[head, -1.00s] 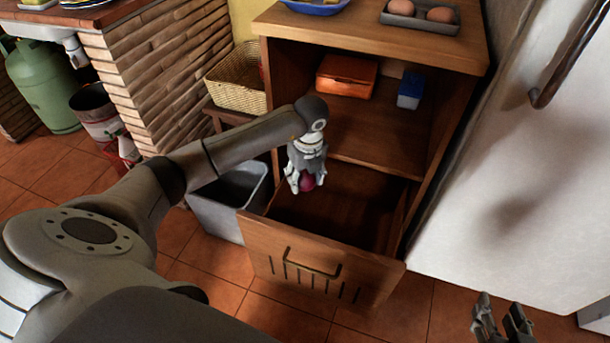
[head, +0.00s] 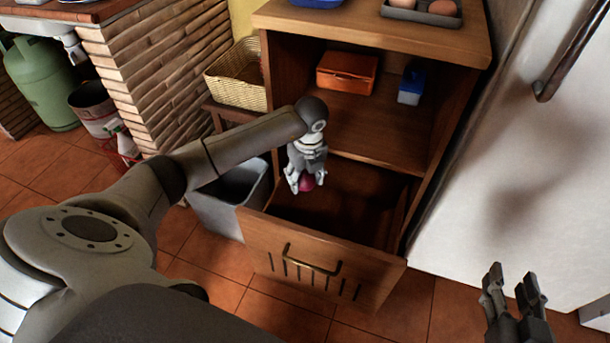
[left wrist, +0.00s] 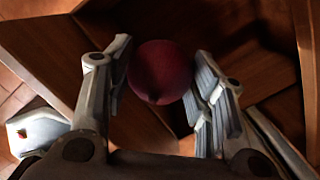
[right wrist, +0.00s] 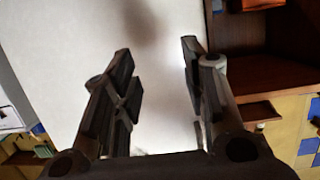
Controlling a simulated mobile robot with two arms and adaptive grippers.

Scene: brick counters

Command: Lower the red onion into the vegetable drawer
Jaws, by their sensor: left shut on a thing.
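The red onion (head: 307,183) is dark red and round, held between the fingers of my left gripper (head: 303,186). In the left wrist view the onion (left wrist: 160,72) sits between the fingertips, with the wooden drawer below. The vegetable drawer (head: 318,258) is pulled out at the bottom of the wooden cabinet, with slots and a brass handle on its front. In the head view, the onion and gripper are over the left part of the drawer opening. The onion's height above the drawer floor is hard to tell. My right gripper (head: 513,288) is open and empty in front of the white fridge.
The cabinet shelf above the drawer holds an orange box (head: 346,73) and a blue box (head: 411,86). A grey bin (head: 225,205) stands left of the drawer. A white fridge (head: 530,180) stands to the right. A wicker basket (head: 236,80) is left of the cabinet.

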